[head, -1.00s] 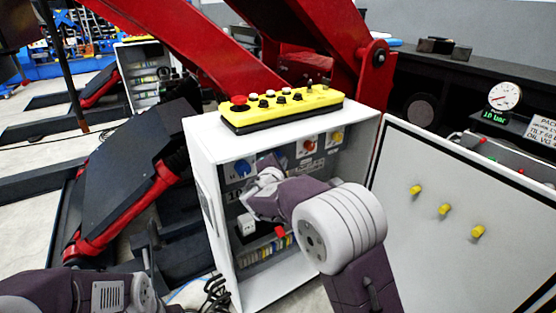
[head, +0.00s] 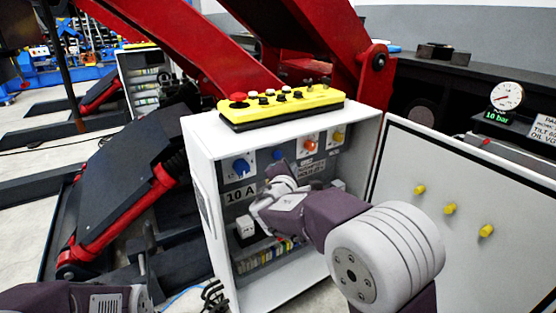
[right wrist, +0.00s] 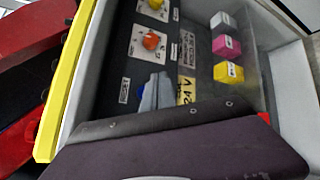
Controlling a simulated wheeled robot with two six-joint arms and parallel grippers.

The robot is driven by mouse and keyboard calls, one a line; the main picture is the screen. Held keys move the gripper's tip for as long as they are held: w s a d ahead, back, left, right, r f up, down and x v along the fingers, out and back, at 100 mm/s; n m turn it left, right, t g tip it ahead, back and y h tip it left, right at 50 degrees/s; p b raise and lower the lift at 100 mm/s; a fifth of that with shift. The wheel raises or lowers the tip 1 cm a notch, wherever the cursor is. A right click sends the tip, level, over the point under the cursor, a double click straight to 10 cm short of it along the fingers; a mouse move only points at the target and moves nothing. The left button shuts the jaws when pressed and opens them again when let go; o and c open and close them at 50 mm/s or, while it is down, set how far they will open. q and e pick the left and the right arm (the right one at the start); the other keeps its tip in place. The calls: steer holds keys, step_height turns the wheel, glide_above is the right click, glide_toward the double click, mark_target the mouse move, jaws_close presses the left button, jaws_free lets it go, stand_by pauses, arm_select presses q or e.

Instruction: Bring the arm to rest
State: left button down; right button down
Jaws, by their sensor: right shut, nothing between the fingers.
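My right arm reaches into the open white control cabinet (head: 205,145) in the head view. My right gripper (head: 278,174) is inside the cabinet opening, in front of its inner panel, with its fingertips largely hidden by my own wrist. In the right wrist view its grey fingers (right wrist: 156,92) are shut and empty, near a yellow "24 V" label (right wrist: 186,92). An orange rotary knob (right wrist: 151,41) lies beyond them. Only part of my left arm shows at the lower left of the head view; its gripper is out of frame.
The yellow pendant (head: 282,107) lies on top of the cabinet. The open cabinet door (head: 450,240) stands to the right of my arm. A blue knob (head: 241,167) is on the inner panel. Red lift beams (head: 190,45) rise behind. A gauge (head: 507,96) reads 10 bar.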

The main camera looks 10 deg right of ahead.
stand_by(0.5)
steer(key=s+d+f+m+g+h, duration=0.1)
steer(key=s+d+f+m+g, duration=0.15)
steer(key=d, duration=0.25)
steer(key=s+d+f+m+g+h, duration=0.1)
steer(key=s+d+m, duration=0.15)
steer(key=d, duration=0.25)
steer(key=s+d+f+m+g+y, duration=0.15)
steer(key=s+f+m+g, duration=0.3)
steer(key=s+f, duration=0.6)
steer(key=s+a+f+m+g+y, duration=0.3)
steer(key=s+a+f+m, duration=0.2)
steer(key=s, duration=0.3)
steer(key=s+a+f+m+g+y, duration=0.2)
steer(key=s+a+f+m+y, duration=0.1)
steer(key=s+a+f+m, duration=0.3)
step_height(320, 180, up, 32)
steer(key=p, duration=3.1)
steer(key=shift+s+n+y+p, duration=0.3)
steer(key=shift+n+y, duration=0.05)
steer(key=shift+y, duration=0.1)
